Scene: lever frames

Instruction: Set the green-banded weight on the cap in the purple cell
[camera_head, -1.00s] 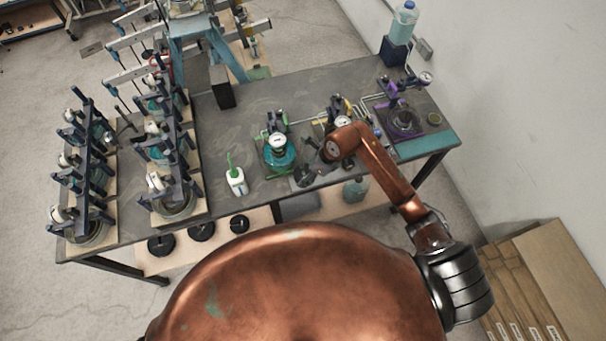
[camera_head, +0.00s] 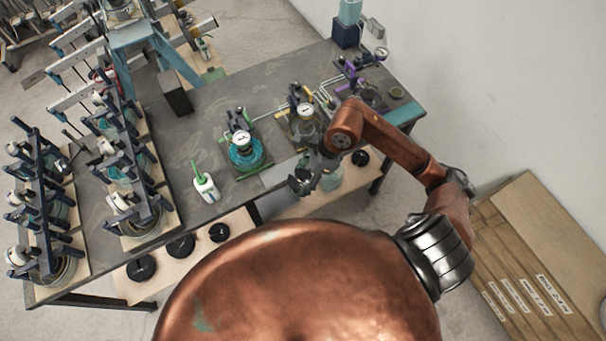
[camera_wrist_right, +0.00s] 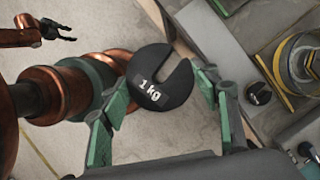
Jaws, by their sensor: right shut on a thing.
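My right gripper (camera_head: 303,181) is by the table's front edge, in front of the yellow cell (camera_head: 304,125).
The green cell (camera_head: 246,151) and a white bottle (camera_head: 205,188) stand along the front of the table (camera_head: 195,145). Clamp rigs (camera_head: 125,175) fill its left side. Black weights (camera_head: 180,246) lie on the low shelf. A blue container (camera_head: 346,31) is at the back right.

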